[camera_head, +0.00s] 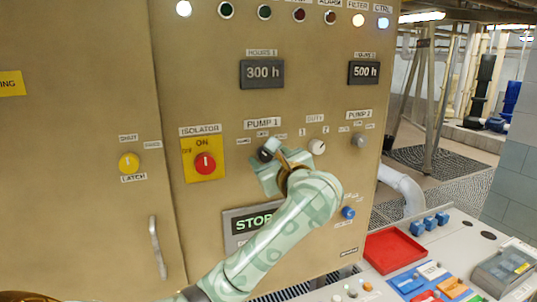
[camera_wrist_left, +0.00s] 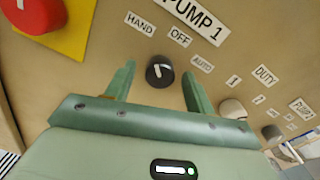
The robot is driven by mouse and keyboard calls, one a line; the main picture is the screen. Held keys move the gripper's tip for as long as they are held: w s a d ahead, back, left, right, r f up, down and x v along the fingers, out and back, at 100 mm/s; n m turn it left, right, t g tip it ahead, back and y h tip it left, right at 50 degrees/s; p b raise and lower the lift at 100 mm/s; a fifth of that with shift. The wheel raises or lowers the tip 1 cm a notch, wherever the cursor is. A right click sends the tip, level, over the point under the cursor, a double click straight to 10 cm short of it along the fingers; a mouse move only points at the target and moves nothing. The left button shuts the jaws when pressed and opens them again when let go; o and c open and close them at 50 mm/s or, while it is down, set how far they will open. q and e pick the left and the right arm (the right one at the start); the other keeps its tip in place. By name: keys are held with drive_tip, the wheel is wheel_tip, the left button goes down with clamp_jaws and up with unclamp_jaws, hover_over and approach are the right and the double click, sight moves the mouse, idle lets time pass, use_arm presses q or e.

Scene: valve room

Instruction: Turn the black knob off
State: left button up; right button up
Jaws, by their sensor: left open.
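The black knob (camera_wrist_left: 160,72) sits on the tan panel under the PUMP 1 label (camera_wrist_left: 195,20), with HAND, OFF and AUTO labels around it. A short white mark on its face runs roughly up and down in the wrist view; I cannot tell exactly which label it points to. My left gripper (camera_wrist_left: 158,80) is open, with one finger on each side of the knob and a gap to both. In the head view my left gripper (camera_head: 268,152) is at the panel and largely hides the knob. My right gripper is not in view.
The red ISOLATOR knob (camera_head: 205,163) on its yellow plate is left of the gripper. A white DUTY knob (camera_head: 317,147) and a grey PUMP 2 knob (camera_head: 359,141) are to the right. The STOP sign (camera_head: 235,225) is below. A red tray (camera_head: 394,250) lies on the bench.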

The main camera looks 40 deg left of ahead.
use_arm(q)
drive_tip(key=shift+w+a, duration=0.2)
drive_tip(key=shift+a, duration=0.05)
drive_tip(key=c, duration=1)
drive_tip(key=shift+m, duration=0.4)
drive_tip(key=m+p, duration=0.3)
drive_tip(key=shift+d+m, duration=0.1)
drive_tip(key=shift+m, duration=0.2)
drive_tip(key=shift+m+p, duration=1.8)
drive_tip(key=shift+m, duration=0.5)
